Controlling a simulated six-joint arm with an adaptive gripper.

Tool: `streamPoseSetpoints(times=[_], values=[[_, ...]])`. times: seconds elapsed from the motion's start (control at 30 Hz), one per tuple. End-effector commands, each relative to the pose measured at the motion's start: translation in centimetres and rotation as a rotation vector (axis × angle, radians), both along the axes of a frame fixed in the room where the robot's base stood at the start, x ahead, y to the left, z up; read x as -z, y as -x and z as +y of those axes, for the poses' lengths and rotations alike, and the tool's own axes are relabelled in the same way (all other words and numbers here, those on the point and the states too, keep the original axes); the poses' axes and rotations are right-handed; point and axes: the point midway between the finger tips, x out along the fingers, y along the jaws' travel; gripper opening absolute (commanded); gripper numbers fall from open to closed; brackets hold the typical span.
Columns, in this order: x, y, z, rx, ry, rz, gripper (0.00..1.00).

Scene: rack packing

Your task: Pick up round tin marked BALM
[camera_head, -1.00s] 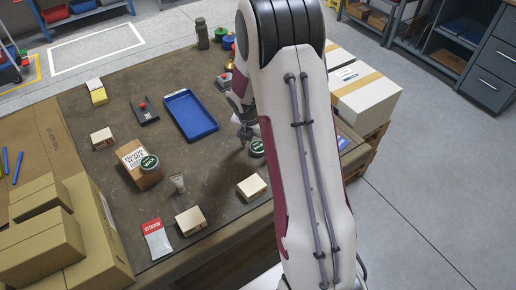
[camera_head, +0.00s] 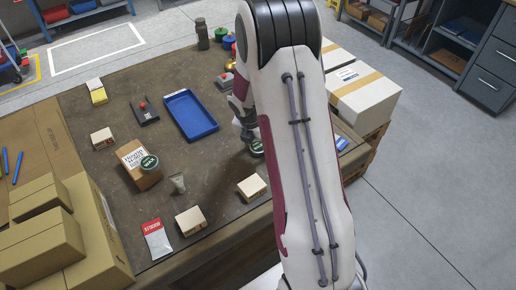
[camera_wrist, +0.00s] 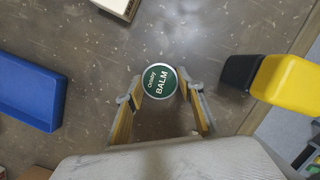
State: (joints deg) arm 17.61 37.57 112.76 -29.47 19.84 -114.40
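The round tin marked BALM (camera_wrist: 160,82) has a dark green lid with white lettering and a silver rim. In the wrist view it lies label-up on the brown table at the mouth of my gripper (camera_wrist: 162,97). The fingers are spread, one on each side of the tin's near part; whether either touches it I cannot tell. In the head view the tin (camera_head: 257,148) shows beside my arm, which hides much of the gripper.
A blue tray (camera_head: 190,116) lies left of my arm. A similar green-lidded tin (camera_head: 149,162) is at a brown box (camera_head: 137,178). A small pale box (camera_head: 251,188) stands in front. In the wrist view, a yellow-and-black object (camera_wrist: 285,80) is at right.

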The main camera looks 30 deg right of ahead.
Motion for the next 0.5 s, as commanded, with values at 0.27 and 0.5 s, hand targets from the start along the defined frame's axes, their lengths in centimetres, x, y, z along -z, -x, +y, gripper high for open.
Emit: streamPoseSetpoints(times=[0.27,0.5], values=[[-0.02,-0.01,-0.01,0.000,0.000,0.000,0.15],[-0.85,-0.06,-0.06,0.000,0.001,-0.002,0.15]])
